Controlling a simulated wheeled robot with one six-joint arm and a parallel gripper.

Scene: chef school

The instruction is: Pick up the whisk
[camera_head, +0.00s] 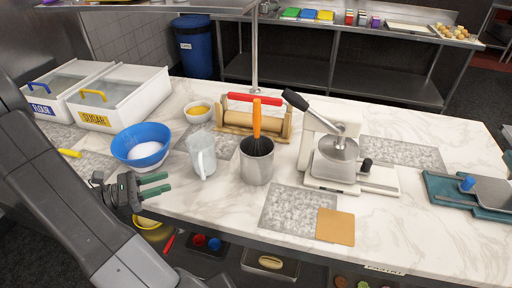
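The whisk (257,116) stands upright with its orange handle up and its dark head down in a metal canister (257,171) near the middle of the marble counter. The lower part of its head is hidden inside the canister. My gripper (168,182) is at the counter's front left, left of the canister and apart from it. Its two green fingers are spread with nothing between them, pointing right.
A clear pitcher (202,154) stands between my gripper and the canister. A blue bowl (141,141) is behind my gripper. A rolling pin (250,119) on a stand lies behind the canister, and a press with a black handle (336,152) stands to its right.

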